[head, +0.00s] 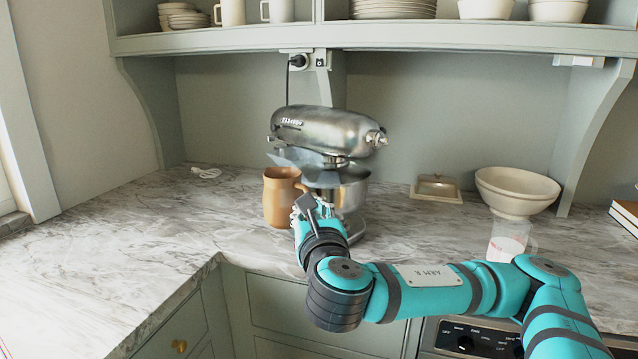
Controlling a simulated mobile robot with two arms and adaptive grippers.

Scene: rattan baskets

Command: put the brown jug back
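The brown jug (279,197) stands upright on the marble counter, just left of the stand mixer. My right gripper (304,205) is at the jug's right side, overlapping its lower right edge in the head view. The fingers are small and partly hidden by my own wrist, so I cannot tell whether they are closed on the jug or only beside it. My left gripper is not in view.
The silver stand mixer (325,130) is close behind and right of the jug. A measuring cup (508,243), a cream bowl (517,190) and a small dish (436,188) are to the right. The left counter (120,250) is mostly clear. A shelf (420,36) with dishes hangs above.

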